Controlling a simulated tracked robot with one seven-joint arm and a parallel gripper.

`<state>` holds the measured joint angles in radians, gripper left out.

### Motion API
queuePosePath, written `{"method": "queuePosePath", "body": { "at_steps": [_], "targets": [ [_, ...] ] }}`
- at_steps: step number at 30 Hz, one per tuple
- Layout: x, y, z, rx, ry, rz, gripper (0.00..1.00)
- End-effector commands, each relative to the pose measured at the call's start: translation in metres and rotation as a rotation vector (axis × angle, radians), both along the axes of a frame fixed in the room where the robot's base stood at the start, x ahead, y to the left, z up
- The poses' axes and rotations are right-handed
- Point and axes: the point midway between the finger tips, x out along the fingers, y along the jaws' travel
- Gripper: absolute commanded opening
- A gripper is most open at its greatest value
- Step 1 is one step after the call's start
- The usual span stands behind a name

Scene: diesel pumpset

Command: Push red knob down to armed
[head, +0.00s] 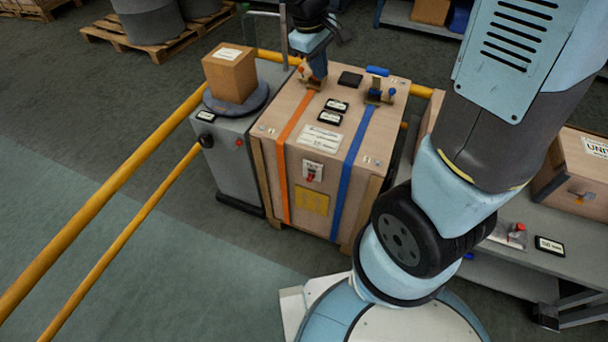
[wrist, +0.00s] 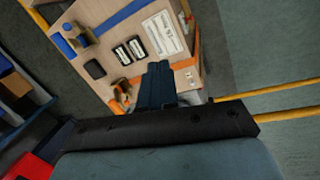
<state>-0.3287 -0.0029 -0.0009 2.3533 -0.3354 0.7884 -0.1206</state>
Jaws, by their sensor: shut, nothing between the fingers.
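A small red piece (head: 310,178) sits on a white plate (head: 313,168) on the front of the wooden crate (head: 264,152). A second red spot (head: 239,142) shows on the front of the grey scale cabinet (head: 230,165) to its left. Neither has readable "armed" lettering. My gripper (head: 318,70) is over the crate's far top edge, beside the orange strap's buckle. In the wrist view my gripper's dark blue fingers (wrist: 158,72) are together and empty over the crate top; the buckle (wrist: 122,95) shows to their left. Contact with it cannot be told.
An orange strap (head: 285,150) and a blue strap (head: 350,160) run over the crate. The blue strap's buckle (head: 376,95) stands up on top. A cardboard box (head: 230,75) sits on the scale. Yellow rails (head: 110,175) run along the left. A grey bench (head: 525,260) stands right.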

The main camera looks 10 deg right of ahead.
Motion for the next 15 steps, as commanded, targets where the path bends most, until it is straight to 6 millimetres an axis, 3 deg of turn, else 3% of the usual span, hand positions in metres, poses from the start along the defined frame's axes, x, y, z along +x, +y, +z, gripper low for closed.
{"method": "queuePosePath", "body": {
  "at_steps": [6, 15],
  "targets": [
    [0.018, 0.03, -0.059, -0.086, 0.104, 0.168, 0.0],
    [0.026, 0.068, -0.144, -0.194, 0.237, 0.403, 0.0]
  ]
}}
